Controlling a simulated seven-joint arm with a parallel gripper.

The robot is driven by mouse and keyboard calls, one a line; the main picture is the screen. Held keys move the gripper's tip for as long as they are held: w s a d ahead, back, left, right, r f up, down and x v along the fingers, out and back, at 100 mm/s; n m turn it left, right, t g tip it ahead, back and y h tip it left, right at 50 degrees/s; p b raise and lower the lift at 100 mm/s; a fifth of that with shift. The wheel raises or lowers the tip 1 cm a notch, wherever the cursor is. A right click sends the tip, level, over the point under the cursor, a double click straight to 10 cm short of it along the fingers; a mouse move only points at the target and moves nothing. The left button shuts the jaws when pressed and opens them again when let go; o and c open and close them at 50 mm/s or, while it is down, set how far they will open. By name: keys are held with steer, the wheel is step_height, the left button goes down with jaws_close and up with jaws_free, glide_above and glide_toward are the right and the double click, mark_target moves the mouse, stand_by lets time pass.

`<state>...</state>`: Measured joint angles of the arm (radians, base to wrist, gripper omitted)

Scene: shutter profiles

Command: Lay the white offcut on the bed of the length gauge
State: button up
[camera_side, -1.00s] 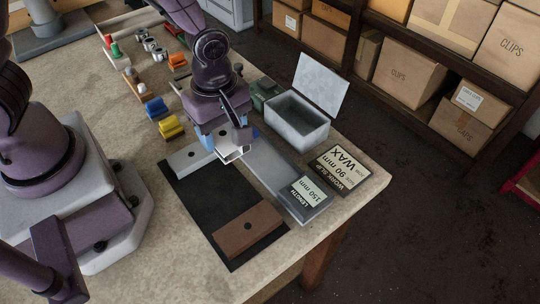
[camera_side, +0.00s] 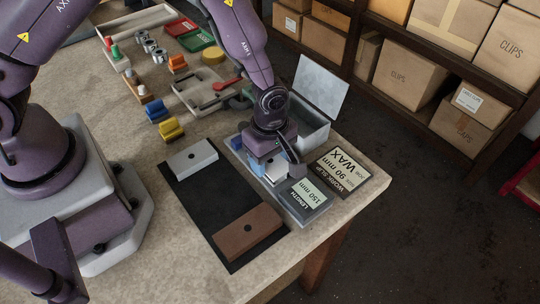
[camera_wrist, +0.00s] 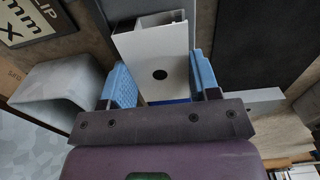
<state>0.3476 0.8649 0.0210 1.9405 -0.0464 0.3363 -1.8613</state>
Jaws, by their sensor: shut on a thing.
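The white offcut (camera_wrist: 160,52), a hollow profile with a dark round hole in its top face, is between the blue fingers of my gripper (camera_wrist: 165,85). In the side view my gripper (camera_side: 268,174) is shut on it, and only a small white part of the offcut (camera_side: 274,180) shows beneath the wrist. The length gauge (camera_side: 306,210), a grey plate labelled "LENGTH 150 mm", lies at the table's right. The gripper is over its bed and hides much of it. I cannot tell whether the offcut touches the bed.
A grey bin (camera_side: 312,137) with a raised lid stands close behind the gripper.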

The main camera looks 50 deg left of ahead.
steer(key=shift+f, duration=0.15)
steer(key=o, duration=0.9)
steer(key=s+a+r+m+t, duration=0.1)
steer(key=a+r+m, duration=0.1)
steer(key=r, duration=0.8)
steer(key=a+r+m, duration=0.1)
steer(key=r+m, duration=0.1)
steer(key=r, duration=0.9)
steer(key=s+a+r+m+t, duration=0.1)
steer(key=s+a+r+m, duration=0.2)
steer(key=s+r+m, duration=0.1)
steer(key=s+a+r+m+t, duration=0.2)
steer(key=s+a+r+m, duration=0.1)
steer(key=s+r+m, duration=0.1)
steer(key=s+a+r+m+t, duration=0.1)
steer(key=s+a+r+m, duration=0.2)
steer(key=s+m, duration=0.3)
steer(key=shift+s+r+t, duration=0.25)
steer(key=shift+r+t, duration=0.05)
steer(key=shift+r, duration=0.4)
